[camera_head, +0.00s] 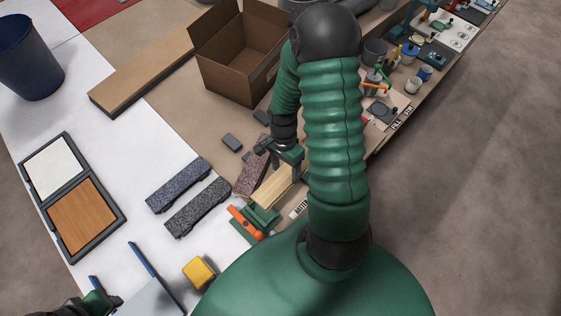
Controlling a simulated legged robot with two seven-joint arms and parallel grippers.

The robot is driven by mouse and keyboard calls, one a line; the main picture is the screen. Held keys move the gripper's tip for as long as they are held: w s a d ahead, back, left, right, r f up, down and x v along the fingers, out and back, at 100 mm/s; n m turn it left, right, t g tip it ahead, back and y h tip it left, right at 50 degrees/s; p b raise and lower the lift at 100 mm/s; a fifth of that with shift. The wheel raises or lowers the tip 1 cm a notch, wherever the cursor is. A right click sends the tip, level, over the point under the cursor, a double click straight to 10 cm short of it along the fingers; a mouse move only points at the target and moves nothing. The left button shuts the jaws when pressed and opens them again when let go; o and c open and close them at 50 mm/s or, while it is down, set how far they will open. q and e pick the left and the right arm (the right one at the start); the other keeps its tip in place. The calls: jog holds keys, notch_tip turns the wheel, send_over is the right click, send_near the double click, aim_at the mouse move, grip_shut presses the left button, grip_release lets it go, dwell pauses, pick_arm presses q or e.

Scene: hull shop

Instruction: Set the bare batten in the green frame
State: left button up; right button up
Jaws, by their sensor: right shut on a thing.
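The bare batten (272,187) is a pale wooden bar near the middle of the bench. Its near end is at the green frame (264,216), which has an orange lever (245,224); I cannot tell whether it is seated. My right gripper (286,163) is shut on the far part of the batten, partly hidden by my own arm. My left gripper (105,301) is at the bottom left corner, close to a blue-edged tray, and its jaws are too small to read.
A reddish speckled bar (252,174) lies close to the batten's left. Two grey speckled bars (198,207), a yellow block (199,271) and a blue-edged tray (155,297) are nearby. An open cardboard box (235,70) stands beyond.

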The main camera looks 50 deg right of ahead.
aim_at(285, 180)
notch_tip(285, 180, down, 7)
jog(key=b, duration=0.7)
jog(key=shift+a+f, duration=0.1)
jog(key=shift+f, duration=0.05)
jog(key=shift+w+f, duration=0.1)
jog(key=shift+f, duration=0.5)
jog(key=shift+r, duration=0.15)
jog(key=shift+a, duration=0.1)
jog(key=shift+f, duration=0.25)
dwell(0.3)
